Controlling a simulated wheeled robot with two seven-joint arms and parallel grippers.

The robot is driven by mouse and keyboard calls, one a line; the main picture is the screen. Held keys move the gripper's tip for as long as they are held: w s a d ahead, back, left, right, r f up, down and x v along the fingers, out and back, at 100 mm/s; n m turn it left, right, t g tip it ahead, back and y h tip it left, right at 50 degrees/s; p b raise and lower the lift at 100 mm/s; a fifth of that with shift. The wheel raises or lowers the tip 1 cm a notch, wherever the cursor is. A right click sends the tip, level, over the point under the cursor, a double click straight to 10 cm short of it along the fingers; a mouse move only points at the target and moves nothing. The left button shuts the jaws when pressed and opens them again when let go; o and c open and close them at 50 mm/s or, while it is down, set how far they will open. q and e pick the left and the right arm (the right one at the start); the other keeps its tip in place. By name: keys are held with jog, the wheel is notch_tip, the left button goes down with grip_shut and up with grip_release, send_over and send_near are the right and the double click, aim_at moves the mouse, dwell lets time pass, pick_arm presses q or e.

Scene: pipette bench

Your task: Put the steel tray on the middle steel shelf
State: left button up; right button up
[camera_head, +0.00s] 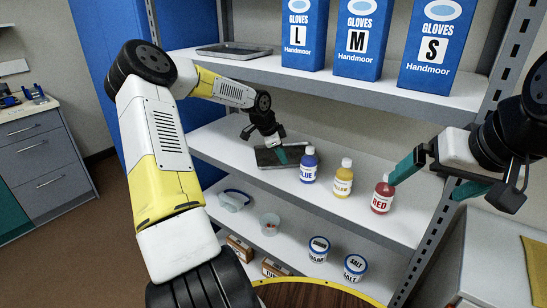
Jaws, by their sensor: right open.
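A dark grey, flat rectangular tray (297,155) lies on the middle shelf (340,202), left of the bottles. My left gripper (278,148) reaches in over this tray; one teal finger shows against it. The other finger is hidden, so I cannot tell whether the jaws hold the tray. Another flat metal tray (234,50) lies on the top shelf (330,84) at the left. My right gripper (434,178) is open and empty, in front of the shelves at the right, with its teal fingers apart.
A blue bottle (308,168), a yellow bottle (343,180) and a red bottle (382,198) stand right of the middle-shelf tray. Glove boxes (358,40) fill the top shelf's right. The lower shelf holds goggles (234,199), a cup (270,225) and tubs (319,250).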

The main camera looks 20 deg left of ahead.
pick_arm(q)
jog(key=s+a, duration=0.7)
jog(key=s, duration=0.3)
jog(key=s+d+r+n, duration=0.4)
jog(key=s+r, duration=0.3)
jog(key=s, duration=0.2)
jog(key=s+d+r+n+t, duration=0.1)
jog(key=s+d+r+n, duration=0.3)
jog(key=s+r, duration=0.3)
jog(key=s+d+r+n+t+y, duration=0.1)
jog(key=s+d+r+n, duration=0.3)
jog(key=s, duration=0.7)
notch_tip(320, 180, up, 4)
jog(key=shift+d+f+n, duration=0.1)
jog(key=shift+d+n, duration=0.3)
jog(key=shift+d, duration=0.7)
